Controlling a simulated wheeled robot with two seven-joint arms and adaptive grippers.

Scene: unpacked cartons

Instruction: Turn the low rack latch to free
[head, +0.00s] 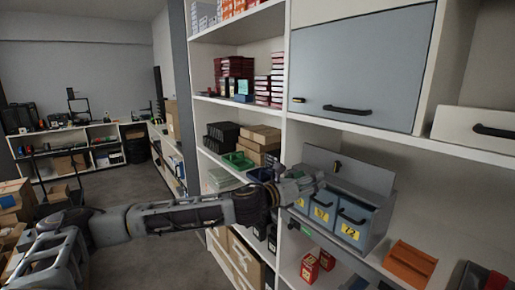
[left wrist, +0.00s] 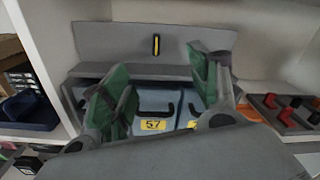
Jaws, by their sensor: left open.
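The low rack latch (head: 337,167) is a small black and yellow handle on the grey back panel of the low rack (head: 373,177). In the left wrist view the latch (left wrist: 156,45) stands upright, in the upper middle. My left gripper (head: 312,182) reaches in from the left in front of the rack. In the wrist view its green-padded fingers (left wrist: 158,82) are spread apart and empty, with the latch beyond and between them. They are apart from the latch. My right gripper is not in view.
Blue-grey bins with black handles and yellow labels (head: 350,233) fill the rack below the panel. A grey cabinet door (head: 365,60) hangs above. An orange tray (head: 410,262) lies to the right. Small red boxes (head: 310,268) stand on the shelf below.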

